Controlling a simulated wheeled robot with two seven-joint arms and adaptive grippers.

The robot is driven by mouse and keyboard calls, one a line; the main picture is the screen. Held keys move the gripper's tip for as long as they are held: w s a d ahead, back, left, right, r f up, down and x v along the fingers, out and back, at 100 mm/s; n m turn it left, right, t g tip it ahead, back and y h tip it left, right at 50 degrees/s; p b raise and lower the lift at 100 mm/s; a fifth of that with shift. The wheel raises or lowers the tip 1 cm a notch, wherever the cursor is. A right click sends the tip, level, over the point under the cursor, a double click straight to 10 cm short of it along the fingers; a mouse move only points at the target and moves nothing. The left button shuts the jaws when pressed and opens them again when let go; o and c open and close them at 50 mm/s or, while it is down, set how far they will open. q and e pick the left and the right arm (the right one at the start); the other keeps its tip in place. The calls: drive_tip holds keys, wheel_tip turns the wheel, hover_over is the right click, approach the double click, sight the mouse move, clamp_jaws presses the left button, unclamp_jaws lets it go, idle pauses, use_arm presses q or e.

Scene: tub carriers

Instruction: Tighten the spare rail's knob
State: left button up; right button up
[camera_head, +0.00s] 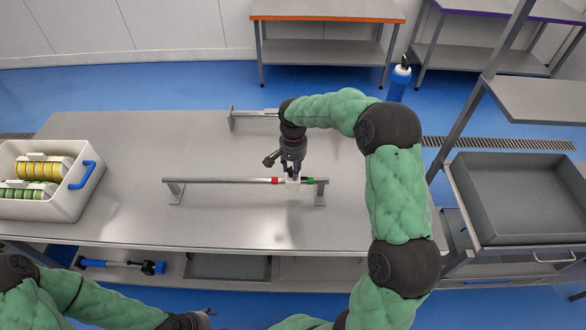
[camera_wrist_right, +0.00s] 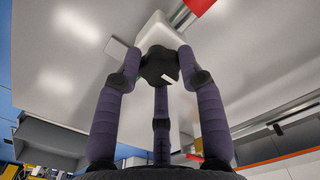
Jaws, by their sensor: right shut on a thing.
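A steel rail (camera_head: 225,181) on two feet runs across the front of the bench, with a red band and a green band near its right end. A white block (camera_head: 293,180) sits on it between the bands. My right gripper (camera_head: 292,172) is above this block. In the right wrist view, its purple fingers close around a dark knob (camera_wrist_right: 160,65) with a white mark, against the white block (camera_wrist_right: 165,34). My left gripper (camera_head: 205,315) is low at the bottom edge, away from the rail; its fingers are too small to read.
Another rail (camera_head: 255,113) stands behind, partly hidden by my right arm. A white tub (camera_head: 70,205) with a blue handle holds yellow and green reels at left. A grey tray (camera_head: 515,190) stands on the right rack.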

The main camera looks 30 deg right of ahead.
idle(0.5)
drive_tip(key=o, duration=1.2)
drive_tip(key=shift+c, duration=0.2)
wheel_tip(320, 180, up, 12)
